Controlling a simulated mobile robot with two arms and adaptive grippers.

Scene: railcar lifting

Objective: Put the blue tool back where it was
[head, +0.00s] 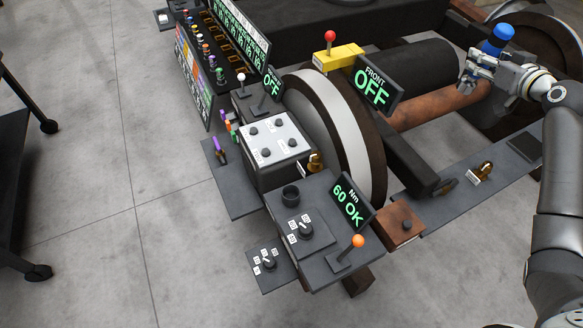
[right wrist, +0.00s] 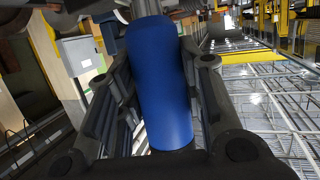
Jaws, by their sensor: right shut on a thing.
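The blue tool (head: 497,37) is a blue cylinder with a rounded end. It is in my right gripper (head: 482,70) at the upper right of the head view, above the axle and wheel area. In the right wrist view the blue tool (right wrist: 160,85) lies between the two fingers, which are shut on it. Its lower part is hidden by the gripper. A small dark cup-like holder (head: 291,196) stands empty on the grey console at the lower middle. My left gripper is not in view.
A wheel (head: 345,135) stands mid-view, with a FRONT OFF display (head: 374,87) beside it. A display (head: 347,203) reads 60 Nm OK, near an orange-knobbed lever (head: 357,242). A yellow box (head: 338,56) carries a red-knobbed lever. The floor at left is largely clear.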

